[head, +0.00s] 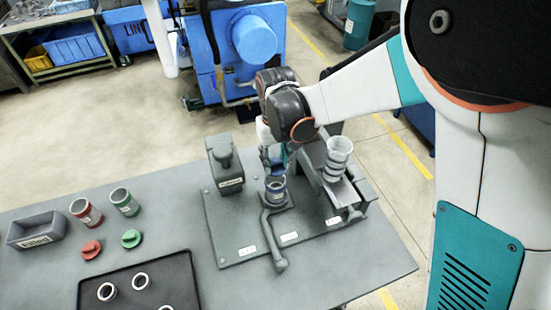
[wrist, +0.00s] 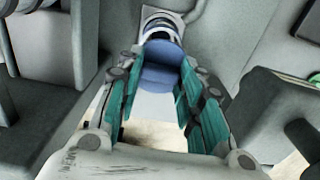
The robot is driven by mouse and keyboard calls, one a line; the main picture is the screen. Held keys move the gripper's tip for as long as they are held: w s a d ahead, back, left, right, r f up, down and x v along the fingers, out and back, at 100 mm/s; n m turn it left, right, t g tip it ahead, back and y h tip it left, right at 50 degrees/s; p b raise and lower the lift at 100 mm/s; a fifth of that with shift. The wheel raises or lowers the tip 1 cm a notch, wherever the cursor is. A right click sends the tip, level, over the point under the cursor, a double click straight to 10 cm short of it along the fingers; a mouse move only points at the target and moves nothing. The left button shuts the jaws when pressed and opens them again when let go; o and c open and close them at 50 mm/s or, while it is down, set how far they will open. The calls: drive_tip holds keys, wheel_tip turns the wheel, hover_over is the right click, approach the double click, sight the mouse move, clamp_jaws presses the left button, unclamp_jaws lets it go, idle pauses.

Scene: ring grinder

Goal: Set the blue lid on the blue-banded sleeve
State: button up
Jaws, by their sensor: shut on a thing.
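My gripper (wrist: 158,88) has its teal-padded fingers shut on the blue lid (wrist: 162,72). In the head view the gripper (head: 275,158) is just above the blue-banded sleeve (head: 275,188), and my wrist hides most of the lid. The sleeve stands upright in the grey fixture with the long lever. In the wrist view its pale rim and dark opening (wrist: 158,25) show just beyond the lid. I cannot tell whether lid and sleeve touch.
A grey post (head: 225,165) stands left of the fixture, and stacked pale rings (head: 338,158) stand right. Red (head: 86,212) and green (head: 124,202) sleeves, their lids, a grey bin (head: 36,230) and a dark tray (head: 185,265) with rings occupy the left side.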

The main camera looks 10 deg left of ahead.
drive_tip(key=shift+s+f, duration=0.15)
drive_tip(key=shift+f, duration=0.2)
drive_tip(key=shift+f+b, duration=1.55)
drive_tip(key=shift+f, duration=0.85)
drive_tip(key=shift+b, duration=0.7)
drive_tip(key=o, duration=0.8)
drive_tip(key=shift+o, duration=0.6)
drive_tip(key=o, duration=0.5)
drive_tip(key=shift+c, duration=0.2)
